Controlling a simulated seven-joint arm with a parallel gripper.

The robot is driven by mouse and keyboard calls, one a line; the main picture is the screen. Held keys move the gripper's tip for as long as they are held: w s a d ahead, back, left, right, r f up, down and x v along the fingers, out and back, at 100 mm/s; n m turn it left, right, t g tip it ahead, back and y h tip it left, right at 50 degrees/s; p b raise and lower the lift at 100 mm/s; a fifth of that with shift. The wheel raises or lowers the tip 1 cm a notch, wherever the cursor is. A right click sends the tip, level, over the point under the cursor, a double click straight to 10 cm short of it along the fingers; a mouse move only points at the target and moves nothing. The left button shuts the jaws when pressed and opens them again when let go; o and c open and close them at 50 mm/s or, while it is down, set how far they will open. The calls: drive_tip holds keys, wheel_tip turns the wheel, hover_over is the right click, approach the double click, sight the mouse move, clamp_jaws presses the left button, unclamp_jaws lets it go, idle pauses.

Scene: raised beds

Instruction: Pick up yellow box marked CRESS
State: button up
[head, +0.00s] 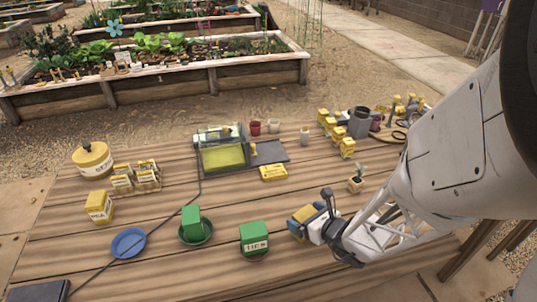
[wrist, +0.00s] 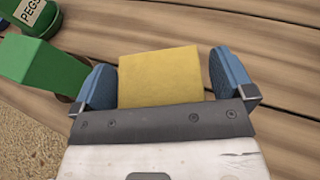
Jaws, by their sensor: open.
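My gripper (head: 305,220) is low over the front right of the wooden table, with its blue fingers apart. In the wrist view the gripper (wrist: 162,82) has a plain yellow box (wrist: 160,77) between its fingers, with a narrow gap showing on each side. The lower part of this box is hidden behind the gripper's body, and no label shows on the face in view. I cannot read CRESS on any box. Another yellow box (head: 99,207) with a dark-lettered label stands at the left, and a flat yellow one (head: 273,172) lies near the middle.
A green lettered box (head: 254,237) stands just left of the gripper; a green block also shows in the wrist view (wrist: 45,62). Further left are another green box (head: 191,222) in a dish and a blue plate (head: 129,243). A small potted plant (head: 356,182) stands behind the gripper.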

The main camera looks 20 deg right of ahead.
drive_tip(key=c, duration=1)
drive_tip(key=shift+r, duration=0.15)
drive_tip(key=shift+r, duration=4.9)
